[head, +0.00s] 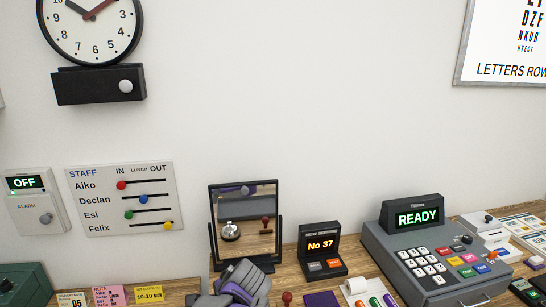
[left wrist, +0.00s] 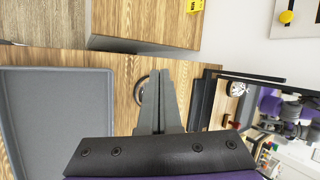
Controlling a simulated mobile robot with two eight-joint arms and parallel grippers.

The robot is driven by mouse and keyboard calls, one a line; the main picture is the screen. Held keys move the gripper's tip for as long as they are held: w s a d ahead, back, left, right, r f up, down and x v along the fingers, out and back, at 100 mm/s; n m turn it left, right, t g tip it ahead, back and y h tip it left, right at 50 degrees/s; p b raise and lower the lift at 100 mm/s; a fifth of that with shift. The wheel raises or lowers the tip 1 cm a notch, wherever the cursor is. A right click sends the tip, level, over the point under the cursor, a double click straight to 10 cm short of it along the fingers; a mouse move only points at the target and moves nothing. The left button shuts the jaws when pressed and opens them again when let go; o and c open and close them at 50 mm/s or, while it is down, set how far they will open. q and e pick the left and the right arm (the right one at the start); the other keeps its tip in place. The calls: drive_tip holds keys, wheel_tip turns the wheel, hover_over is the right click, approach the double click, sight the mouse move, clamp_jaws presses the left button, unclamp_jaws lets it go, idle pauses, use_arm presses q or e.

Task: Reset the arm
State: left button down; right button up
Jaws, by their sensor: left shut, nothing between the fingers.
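My left gripper (head: 238,284) shows at the bottom of the head view, just in front of the framed table mirror (head: 213,238). In the left wrist view its two grey fingers (left wrist: 160,74) are shut together with nothing between them. They are over the wooden counter (left wrist: 125,75), and a round rimmed thing, probably the bell, is partly hidden behind them. The mirror is to their right in that view. My right gripper is in neither view, except possibly as an unclear reflection in the mirror.
A grey tray (left wrist: 60,110) lies left of the fingers in the wrist view. In the head view a "No 37" display (head: 320,245) and a till reading READY (head: 418,217) stand right of the mirror. A staff board (head: 150,178) and clock (head: 90,45) hang on the wall.

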use_arm(q)
drive_tip(key=s+a+f+n+h, duration=0.1)
drive_tip(key=s+f+n, duration=0.3)
drive_tip(key=s, duration=0.6)
drive_tip(key=s+a+f+n+t+h, duration=0.1)
drive_tip(key=s+f+n+h, duration=0.3)
drive_tip(key=s+n, duration=0.4)
drive_tip(key=s+a, duration=0.1)
drive_tip(key=s, duration=0.2)
drive_tip(key=shift+f+n, duration=0.15)
drive_tip(key=shift+n, duration=0.15)
drive_tip(key=shift+s+a, duration=0.1)
